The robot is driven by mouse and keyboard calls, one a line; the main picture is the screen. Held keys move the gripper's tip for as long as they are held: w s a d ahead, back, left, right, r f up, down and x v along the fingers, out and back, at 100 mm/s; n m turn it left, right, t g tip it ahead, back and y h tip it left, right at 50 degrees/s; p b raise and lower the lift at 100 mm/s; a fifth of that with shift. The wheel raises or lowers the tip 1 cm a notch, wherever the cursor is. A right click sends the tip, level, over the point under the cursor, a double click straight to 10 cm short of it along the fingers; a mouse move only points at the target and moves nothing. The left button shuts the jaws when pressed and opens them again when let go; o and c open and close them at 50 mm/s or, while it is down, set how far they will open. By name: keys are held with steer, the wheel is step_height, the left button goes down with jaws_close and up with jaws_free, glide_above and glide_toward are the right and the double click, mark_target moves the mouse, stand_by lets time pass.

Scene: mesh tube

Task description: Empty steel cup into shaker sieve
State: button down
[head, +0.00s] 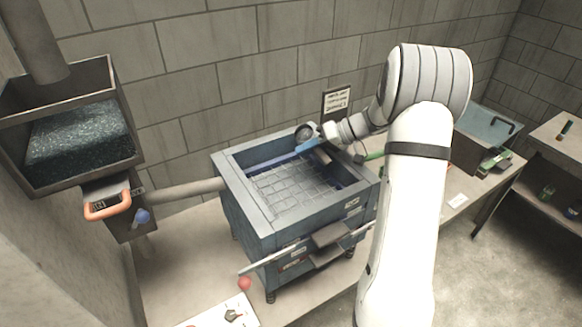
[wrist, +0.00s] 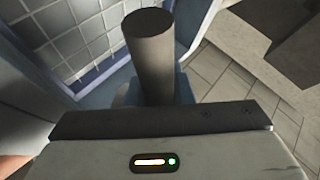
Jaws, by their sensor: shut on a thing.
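The shaker is a blue box with a square-meshed sieve (head: 290,192) inside its raised rim. The sieve also fills the upper left of the wrist view (wrist: 60,35). My gripper (head: 308,146) is over the shaker's back edge, shut on a grey cylindrical handle (wrist: 150,55) that sticks out past the blue fingers. A small round metal cup (head: 304,132) shows beside the fingers in the head view and seems to be on that handle. Its tilt and contents cannot be made out. The sieve looks bare.
A hopper (head: 70,140) of dark grains with an orange handle (head: 107,205) hangs at the left. A grey pipe (head: 180,190) runs to the shaker. A grey bin (head: 480,140) stands at the right.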

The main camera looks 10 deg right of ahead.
steer(key=shift+s+a+f+n+t+h, duration=0.4)
steer(key=shift+s+f+n, duration=0.05)
steer(key=shift+f+n, duration=0.1)
steer(key=shift+s+a+n+t+h, duration=0.1)
steer(key=shift+n+t+h, duration=0.3)
steer(key=shift+h, duration=0.2)
steer(key=shift+f+n+t+h, duration=0.3)
steer(key=shift+f+n+t, duration=0.1)
steer(key=shift+f, duration=0.25)
steer(key=f+b, duration=0.1)
steer(key=b, duration=0.1)
steer(key=shift+b, duration=0.4)
steer(key=t+h+b, duration=0.1)
steer(key=b, duration=0.5)
steer(key=n+b, duration=0.1)
steer(key=b, duration=0.4)
steer(key=shift+w+d+r+n+t+h+b, duration=0.15)
steer(key=shift+w+d+n+t+h+b, duration=0.1)
steer(key=shift+t+h+b, duration=0.15)
steer(key=shift+s+a+r+p, duration=0.2)
steer(key=shift+r+p, duration=0.5)
steer(key=shift+s+a+n+t+h, duration=0.15)
steer(key=shift+n+t+h, duration=0.15)
steer(key=shift+n+t, duration=0.15)
steer(key=shift+n+t+b, duration=0.25)
steer(key=shift+t+b, duration=0.1)
steer(key=shift+b, duration=0.2)
